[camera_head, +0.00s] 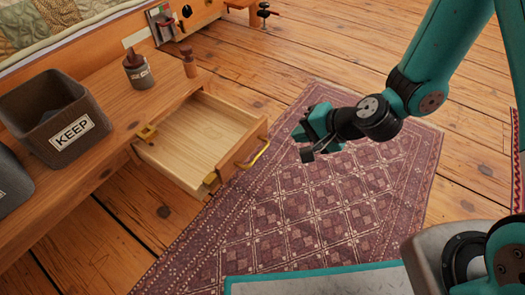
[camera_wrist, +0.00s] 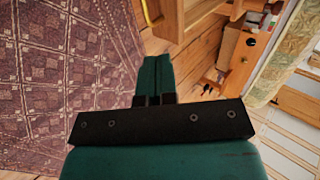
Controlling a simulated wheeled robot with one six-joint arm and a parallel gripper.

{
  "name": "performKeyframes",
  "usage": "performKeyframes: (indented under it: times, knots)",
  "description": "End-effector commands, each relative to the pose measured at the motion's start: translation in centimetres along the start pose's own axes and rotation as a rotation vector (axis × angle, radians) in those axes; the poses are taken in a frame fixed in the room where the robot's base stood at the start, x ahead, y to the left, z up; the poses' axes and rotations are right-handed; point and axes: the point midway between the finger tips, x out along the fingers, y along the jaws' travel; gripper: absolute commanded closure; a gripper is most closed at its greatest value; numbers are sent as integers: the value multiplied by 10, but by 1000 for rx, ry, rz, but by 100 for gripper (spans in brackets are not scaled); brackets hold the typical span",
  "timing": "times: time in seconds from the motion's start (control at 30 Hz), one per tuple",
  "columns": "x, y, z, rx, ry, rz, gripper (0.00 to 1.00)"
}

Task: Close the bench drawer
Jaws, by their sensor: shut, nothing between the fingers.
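The bench drawer (camera_head: 196,146) is pulled well out of the wooden bench (camera_head: 98,90) in the head view. Its wooden front carries a curved yellow handle (camera_head: 255,155). The drawer looks empty inside, apart from small yellow pieces on its edges. My gripper (camera_head: 304,137) is to the right of the drawer front, apart from it, above the rug. In the wrist view my gripper's teal fingers (camera_wrist: 154,78) are together with nothing between them. A part of the yellow handle (camera_wrist: 147,12) shows at the top edge there.
A bed (camera_head: 60,25) lies behind the bench. The patterned rug (camera_head: 330,200) in front of the drawer is clear.

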Motion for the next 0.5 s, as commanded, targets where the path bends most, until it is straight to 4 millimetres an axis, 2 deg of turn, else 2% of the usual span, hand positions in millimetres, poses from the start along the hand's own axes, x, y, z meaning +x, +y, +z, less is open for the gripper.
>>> performKeyframes:
  times: [0.03,0.27,0.5]
  knots:
    - [9,11,-2,21,10,0,100]
    - [31,16,-4,35,23,-3,100]
    - [84,17,-4,33,22,-5,100]
